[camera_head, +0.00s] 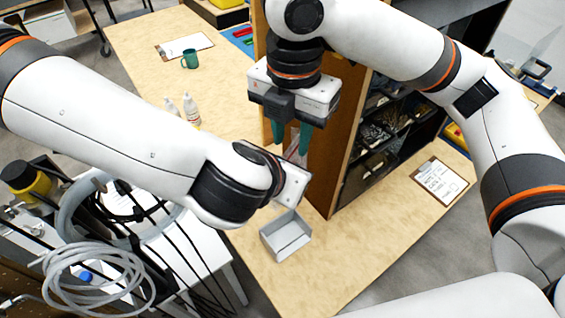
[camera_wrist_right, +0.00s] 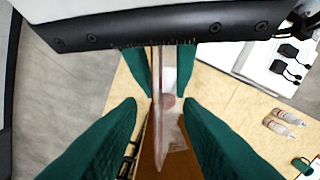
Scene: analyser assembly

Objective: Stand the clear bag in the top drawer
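My right gripper (camera_head: 291,136) points down beside the wooden side panel of the cabinet, and its green fingers appear shut on the clear bag (camera_head: 295,152). The bag hangs below the fingertips; its lower part is hidden behind my left wrist. In the right wrist view the bag (camera_wrist_right: 168,120) is seen nearly edge-on, upright between the green fingers. My left gripper (camera_head: 292,188) is lower and just in front; its fingers are hidden. Below it is a small grey open box (camera_head: 287,238), seemingly empty, possibly the drawer; I cannot tell whether it is held.
The cabinet (camera_head: 333,130) stands on the wooden table, with dark shelves of bins on its right. A clipboard (camera_head: 440,182) lies to the right. White bottles (camera_head: 190,108), a green mug (camera_head: 190,59) and another clipboard (camera_head: 184,46) are at left. Coiled hoses (camera_head: 95,270) are lower left.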

